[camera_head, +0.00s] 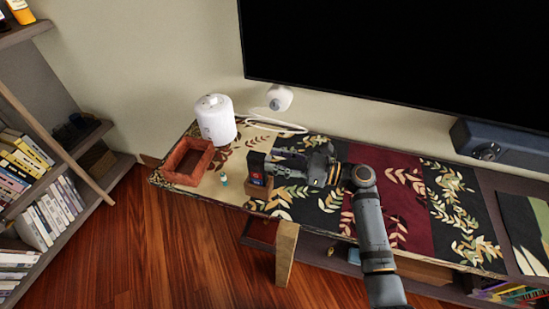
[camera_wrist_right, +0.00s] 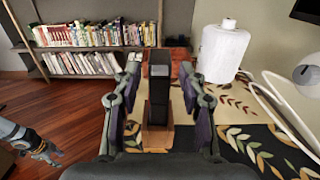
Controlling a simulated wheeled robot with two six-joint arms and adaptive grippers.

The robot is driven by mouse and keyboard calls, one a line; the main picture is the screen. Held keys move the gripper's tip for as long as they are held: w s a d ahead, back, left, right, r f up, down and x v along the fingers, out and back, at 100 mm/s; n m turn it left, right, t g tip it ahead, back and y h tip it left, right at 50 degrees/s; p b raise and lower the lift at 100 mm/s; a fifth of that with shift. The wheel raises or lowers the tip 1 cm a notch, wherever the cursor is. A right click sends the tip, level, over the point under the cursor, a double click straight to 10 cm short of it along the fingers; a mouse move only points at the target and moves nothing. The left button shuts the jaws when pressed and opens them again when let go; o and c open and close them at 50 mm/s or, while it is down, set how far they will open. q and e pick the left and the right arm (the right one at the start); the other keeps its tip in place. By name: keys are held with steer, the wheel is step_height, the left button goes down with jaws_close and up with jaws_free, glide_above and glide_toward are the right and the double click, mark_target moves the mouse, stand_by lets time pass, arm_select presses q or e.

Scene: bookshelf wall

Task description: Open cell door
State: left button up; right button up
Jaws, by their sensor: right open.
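No part labelled as a cell door can be made out. A small upright dark box (camera_head: 257,162) with a red and blue face stands on a brown wooden base (camera_head: 258,187) on the bench. My right gripper (camera_head: 275,169) is open, and its fingers point left toward the box. In the right wrist view the dark box (camera_wrist_right: 159,88) shows between the two spread fingers, above its wooden base (camera_wrist_right: 157,137). I cannot tell whether either finger touches it. A dark gripper, seemingly my left one (camera_wrist_right: 45,153), shows at the left of the wrist view; its jaw state is unclear.
A red-brown open tray (camera_head: 188,161), a white canister (camera_head: 215,120) and a tiny bottle (camera_head: 224,180) stand left of the box. A white round device (camera_head: 279,97) with a cable sits behind. A large dark screen (camera_head: 400,50) hangs above. Bookshelves (camera_head: 45,190) stand at left.

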steer(key=shift+w+a, duration=0.2)
steer(key=shift+a, duration=0.35)
steer(key=shift+c, duration=0.6)
jaws_close()
